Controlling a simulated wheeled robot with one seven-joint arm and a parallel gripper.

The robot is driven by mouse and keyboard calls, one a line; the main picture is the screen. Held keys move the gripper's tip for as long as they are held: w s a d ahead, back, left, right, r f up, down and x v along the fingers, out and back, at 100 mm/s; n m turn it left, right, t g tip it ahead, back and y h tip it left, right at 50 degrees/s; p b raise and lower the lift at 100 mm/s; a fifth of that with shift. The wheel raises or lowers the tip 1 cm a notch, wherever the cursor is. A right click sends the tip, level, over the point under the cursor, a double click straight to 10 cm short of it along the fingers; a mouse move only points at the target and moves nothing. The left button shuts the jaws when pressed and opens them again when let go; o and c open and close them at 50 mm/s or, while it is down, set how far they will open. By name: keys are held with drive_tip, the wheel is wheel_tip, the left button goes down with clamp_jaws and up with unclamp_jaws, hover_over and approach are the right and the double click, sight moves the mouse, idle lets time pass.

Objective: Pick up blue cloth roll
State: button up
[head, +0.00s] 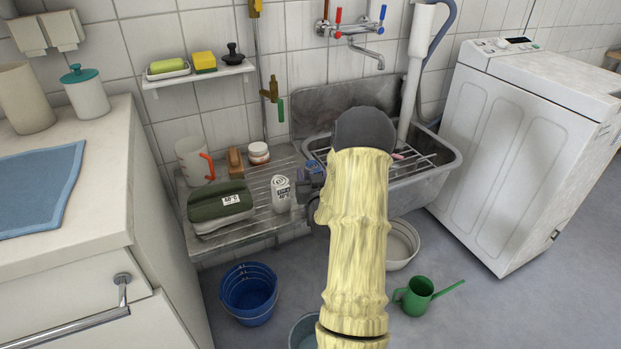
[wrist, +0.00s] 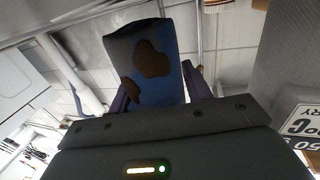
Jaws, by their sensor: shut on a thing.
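The blue cloth roll (wrist: 172,84) shows in the wrist view as a dark blue piece with brown patches. It stands between the two fingers of my gripper (wrist: 160,92), which is shut on it. In the head view my pale yellow arm hides most of my gripper (head: 312,181), at the right end of the slatted drainboard beside the sink. Only a small dark blue-grey part shows there, and I cannot tell roll from finger in it. Whether the roll touches the board is hidden.
A folded green towel (head: 219,201), mug (head: 193,160), brush (head: 235,163) and jar (head: 258,153) share the drainboard (head: 240,232). The sink (head: 437,165) lies right. A blue bucket (head: 249,292) and green watering can (head: 416,296) stand below.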

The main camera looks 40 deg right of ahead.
wheel_tip(320, 180, up, 8)
drive_tip(key=shift+r+p, duration=0.25)
drive_tip(key=shift+p, duration=1)
